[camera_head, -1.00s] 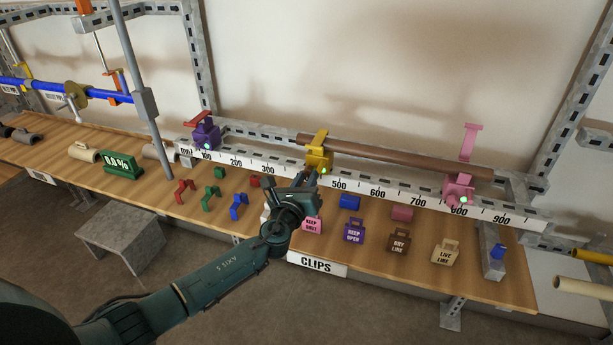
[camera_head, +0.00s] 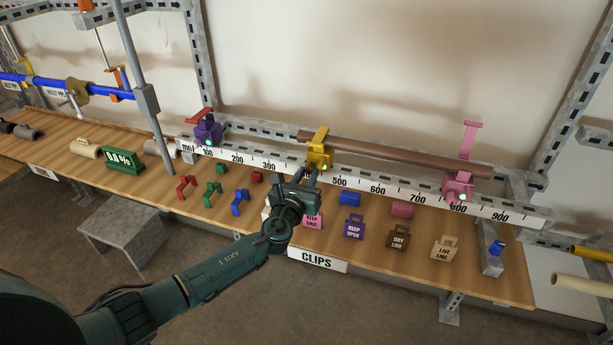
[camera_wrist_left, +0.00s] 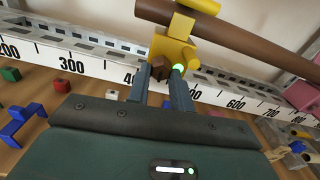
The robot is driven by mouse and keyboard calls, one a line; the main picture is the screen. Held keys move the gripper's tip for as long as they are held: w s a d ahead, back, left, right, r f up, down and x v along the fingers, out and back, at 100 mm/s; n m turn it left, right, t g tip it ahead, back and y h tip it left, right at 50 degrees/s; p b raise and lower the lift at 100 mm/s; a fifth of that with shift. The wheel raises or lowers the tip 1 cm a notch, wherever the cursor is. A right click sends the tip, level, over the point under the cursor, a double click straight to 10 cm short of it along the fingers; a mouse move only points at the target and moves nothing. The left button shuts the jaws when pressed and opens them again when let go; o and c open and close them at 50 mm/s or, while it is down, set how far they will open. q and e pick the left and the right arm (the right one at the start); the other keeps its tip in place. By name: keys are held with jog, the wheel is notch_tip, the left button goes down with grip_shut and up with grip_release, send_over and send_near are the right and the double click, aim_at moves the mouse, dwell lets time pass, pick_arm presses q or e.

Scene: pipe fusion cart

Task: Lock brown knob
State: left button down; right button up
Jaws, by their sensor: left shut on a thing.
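The brown knob (camera_wrist_left: 158,68) sits on the front of the yellow clamp (camera_wrist_left: 175,48), seen in the left wrist view between my fingers. In the head view my gripper hides the knob. The yellow clamp (camera_head: 319,150) stands on the ruler rail with its yellow arm over the brown pipe (camera_head: 395,155). My left gripper (camera_wrist_left: 160,82) is shut on the brown knob, one finger on each side. It also shows in the head view (camera_head: 311,174), reaching up from the table side. A green light glows beside the knob. My right gripper is not in view.
A purple clamp (camera_head: 207,130) and a pink clamp (camera_head: 458,187) stand on the same ruler rail (camera_head: 390,191). Tags such as the purple one (camera_head: 354,228), blocks and small clips lie on the wooden table (camera_head: 320,234) around my left arm.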

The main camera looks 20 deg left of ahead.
pick_arm(q)
jog(key=c, duration=1.2)
grip_release()
jog(key=shift+c, duration=0.2)
jog(key=s, duration=1.3)
jog(key=shift+a, duration=0.25)
jog(key=shift+s+f, duration=0.1)
jog(key=s+d+f+n+g, duration=0.1)
jog(key=s+f+n+g, duration=0.1)
jog(key=s+f+n, duration=0.2)
jog(key=s+d+f+n+g+h, duration=0.1)
jog(key=s+f+n+g, duration=0.2)
jog(key=s+n, duration=0.7)
jog(key=s+d+f+n+g+h, duration=0.1)
jog(key=s+f+n, duration=0.6)
jog(key=n, duration=1.2)
jog(key=shift+s+d+g, duration=0.15)
jog(key=shift+d+g, duration=0.4)
jog(key=shift+g, duration=0.35)
